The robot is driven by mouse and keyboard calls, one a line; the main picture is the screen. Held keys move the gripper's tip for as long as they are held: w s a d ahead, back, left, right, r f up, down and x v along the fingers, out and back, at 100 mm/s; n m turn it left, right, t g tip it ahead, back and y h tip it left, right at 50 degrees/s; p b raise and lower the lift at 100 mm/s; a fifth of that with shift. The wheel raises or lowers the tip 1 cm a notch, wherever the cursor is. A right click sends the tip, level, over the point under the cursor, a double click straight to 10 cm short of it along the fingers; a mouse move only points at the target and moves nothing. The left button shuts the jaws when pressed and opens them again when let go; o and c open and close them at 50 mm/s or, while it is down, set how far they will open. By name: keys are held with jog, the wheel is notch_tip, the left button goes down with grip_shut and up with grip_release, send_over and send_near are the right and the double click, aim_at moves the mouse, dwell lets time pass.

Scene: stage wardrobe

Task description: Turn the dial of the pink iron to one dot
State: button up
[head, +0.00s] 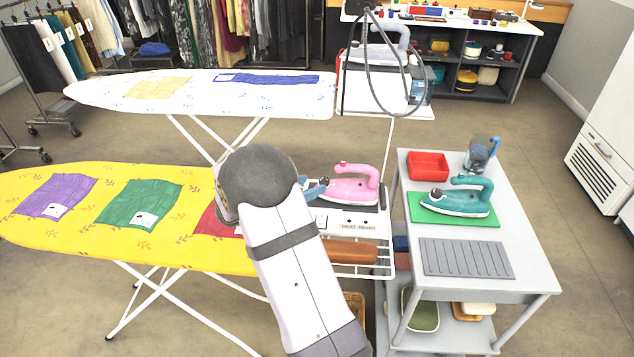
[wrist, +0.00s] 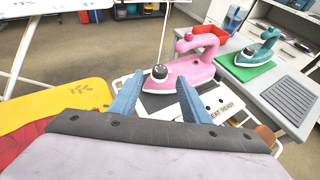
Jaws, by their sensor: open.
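The pink iron (head: 350,190) rests on the plate at the right end of the yellow ironing board, its handle up. In the wrist view the pink iron (wrist: 192,74) lies just beyond my fingertips. A dark round dial (wrist: 159,73) with a pale top shows at its near end. The dial's marks are too small to read. My gripper (wrist: 161,82) is open and empty, with its two blue fingers on either side of the dial in the picture. Whether they touch it I cannot tell. In the head view my arm hides most of my gripper (head: 317,188).
A teal iron (head: 460,198) on a green mat, a red tray (head: 428,166) and a grey ribbed pad (head: 466,258) are on the grey cart to the right. The yellow board (head: 60,225) holds folded cloths. A white board (head: 200,92) stands behind.

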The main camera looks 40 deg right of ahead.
aim_at(322, 181)
jog(key=shift+x, duration=2.15)
jog(key=c, duration=1.1)
